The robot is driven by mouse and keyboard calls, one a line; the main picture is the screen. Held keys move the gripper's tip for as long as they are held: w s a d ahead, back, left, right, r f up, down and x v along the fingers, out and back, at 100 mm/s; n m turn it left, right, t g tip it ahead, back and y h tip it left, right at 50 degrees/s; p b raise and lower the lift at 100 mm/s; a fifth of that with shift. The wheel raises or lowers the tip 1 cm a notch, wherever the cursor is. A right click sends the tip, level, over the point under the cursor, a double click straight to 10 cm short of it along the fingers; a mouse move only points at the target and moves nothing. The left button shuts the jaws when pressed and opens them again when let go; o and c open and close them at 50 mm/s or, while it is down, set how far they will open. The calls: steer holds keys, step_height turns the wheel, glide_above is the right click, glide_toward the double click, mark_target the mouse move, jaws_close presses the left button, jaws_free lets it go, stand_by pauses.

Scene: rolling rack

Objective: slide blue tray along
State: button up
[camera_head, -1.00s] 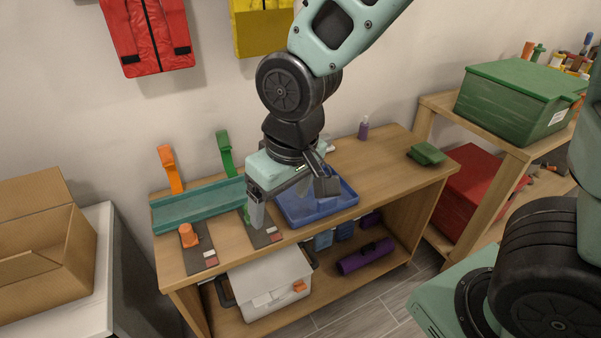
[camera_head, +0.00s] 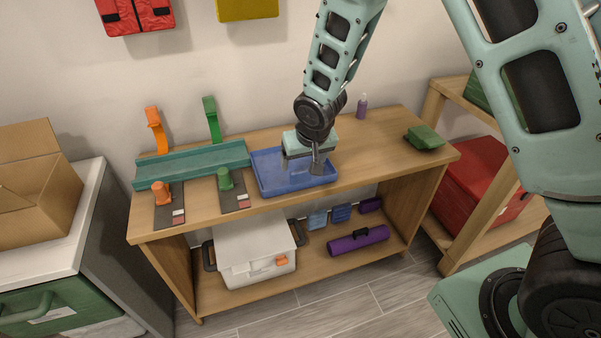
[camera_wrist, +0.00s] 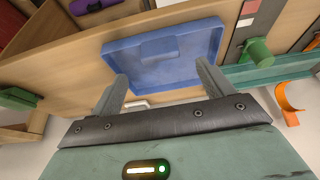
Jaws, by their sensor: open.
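The blue tray (camera_head: 277,184) lies flat on the wooden table, beside the right end of the teal trough. It also shows in the wrist view (camera_wrist: 190,46), with a raised block on its floor near one long side. My gripper (camera_head: 302,172) is over the tray's right part, pointing down. In the wrist view my gripper (camera_wrist: 163,85) has its fingers spread wide, with nothing between them, and the fingertips appear by the tray's near edge. I cannot tell whether they touch the tray.
The teal trough (camera_head: 192,165) holds the tabletop's left back, with orange and green hooks behind it. Orange (camera_head: 161,193) and green (camera_head: 225,179) knobs stand on dark plates in front. A green object (camera_head: 424,138) sits at the right.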

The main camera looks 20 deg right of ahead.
mark_target(301, 170)
steer(key=x, duration=0.8)
steer(key=shift+w, duration=0.1)
steer(key=c, duration=1.2)
steer(key=shift+d, duration=0.1)
